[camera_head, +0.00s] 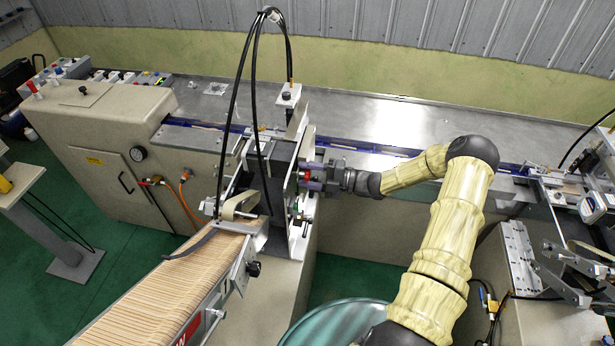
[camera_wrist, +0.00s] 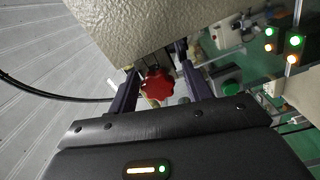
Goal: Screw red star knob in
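The red star knob (camera_wrist: 158,83) shows in the wrist view, between the two purple-grey fingers of my gripper (camera_wrist: 154,84). The fingers are spread and stand one on each side of the knob, with a gap visible on the left side. On the right side the finger is close to the knob, and I cannot tell if it touches. In the head view my gripper (camera_head: 318,176) is at the right side of the metal stick-feeder plates, where a little red of the knob (camera_head: 305,174) shows. The knob's threaded shaft is hidden.
A feeder tray full of wooden sticks (camera_head: 160,285) slopes down to the lower left. Black cables (camera_head: 238,85) arch above the feeder. A second machine unit (camera_head: 575,225) stands at the right. The metal table (camera_head: 390,120) behind my arm is mostly clear.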

